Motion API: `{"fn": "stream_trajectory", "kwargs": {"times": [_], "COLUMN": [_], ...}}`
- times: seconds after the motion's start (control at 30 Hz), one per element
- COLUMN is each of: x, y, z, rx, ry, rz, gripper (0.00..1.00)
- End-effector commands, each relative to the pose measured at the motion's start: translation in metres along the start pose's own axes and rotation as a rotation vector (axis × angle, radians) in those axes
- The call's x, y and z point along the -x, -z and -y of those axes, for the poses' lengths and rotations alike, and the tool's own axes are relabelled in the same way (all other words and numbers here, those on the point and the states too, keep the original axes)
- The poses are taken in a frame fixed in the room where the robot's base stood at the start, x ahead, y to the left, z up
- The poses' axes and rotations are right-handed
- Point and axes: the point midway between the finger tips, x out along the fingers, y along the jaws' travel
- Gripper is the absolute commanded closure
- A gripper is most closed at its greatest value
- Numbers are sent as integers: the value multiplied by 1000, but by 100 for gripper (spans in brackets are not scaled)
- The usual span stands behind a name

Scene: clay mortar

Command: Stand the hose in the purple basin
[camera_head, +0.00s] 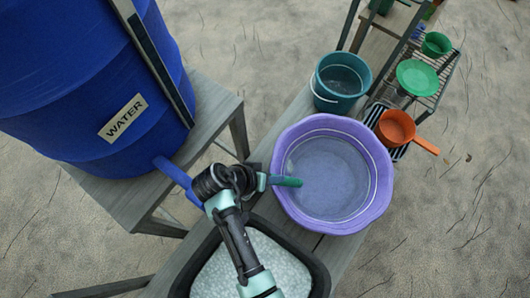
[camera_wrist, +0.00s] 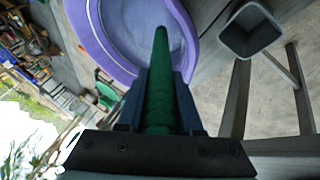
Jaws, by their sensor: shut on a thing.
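The purple basin (camera_head: 381,205) stands on the wooden bench in the head view, with clear or greyish contents inside. It also shows in the wrist view (camera_wrist: 185,20), beyond my fingers. My gripper (camera_head: 262,182) is at the basin's left rim, shut on the green hose (camera_head: 287,182). In the wrist view the hose (camera_wrist: 160,75) runs between the two fingers of my gripper (camera_wrist: 160,100) and its free end points toward the basin. In the head view that end overlaps the basin's left rim; I cannot tell its height above it.
A blue water barrel (camera_head: 95,75) stands on a wooden stand at left. A dark tub (camera_head: 322,275) with pale contents sits in front of the basin. A teal bucket (camera_head: 340,98) stands behind it, and an orange pan (camera_head: 396,127) lies at right near a green bowl (camera_head: 418,77).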

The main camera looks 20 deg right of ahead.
Motion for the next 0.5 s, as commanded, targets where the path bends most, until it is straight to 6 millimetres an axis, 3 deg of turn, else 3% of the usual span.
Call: {"fn": "stream_trajectory", "kwargs": {"times": [0.03,0.5], "x": [-11,-66], "y": [-3,-9], "z": [2,1], "rx": [-1,-2], "ry": [-2,-2], "rz": [0,1], "gripper": [100,100]}}
